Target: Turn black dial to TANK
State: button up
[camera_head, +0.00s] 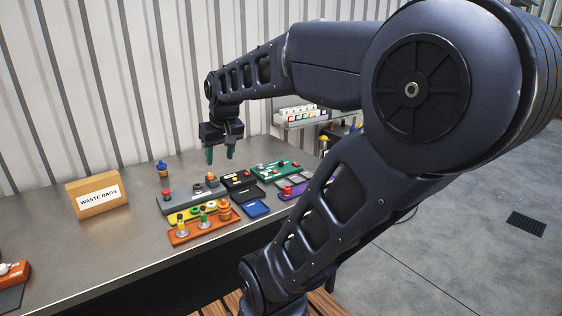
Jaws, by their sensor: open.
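My gripper (220,156) hangs over the bench, pointing down, with its two greenish fingertips apart and nothing between them. It appears to be above the panels, clear of them. Below it, a grey panel (178,206) carries a red button (167,190) and small dark round controls, one of which (211,178) may be the black dial. A black panel (243,191) lies just right of it. The label TANK and the direction of any dial pointer are too small to read from here.
An orange panel (187,238) with upright knobs lies in front, a green panel (270,174) and a purple one (290,194) to the right. A WASTE BAGS box (98,195) and a blue-topped item (162,169) stand left. The front-left bench is mostly clear.

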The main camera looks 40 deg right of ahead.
jog(key=w+d+r+g, duration=0.1)
jog(key=w+d, duration=0.3)
jog(key=w, duration=0.3)
jog(key=w+d+r, duration=0.2)
jog(key=w+d, duration=0.3)
jog(key=w, duration=0.1)
jog(key=n+g, duration=0.3)
send_over(281, 164)
jog(key=w, duration=0.1)
notch_tip(281, 164, down, 21)
jog(key=f, duration=0.7)
jog(key=d+f, duration=0.1)
jog(key=f, duration=0.2)
jog(key=shift+w+f, duration=0.1)
jog(key=shift+f, duration=0.2)
jog(key=shift+a, duration=0.1)
jog(key=c, duration=1)
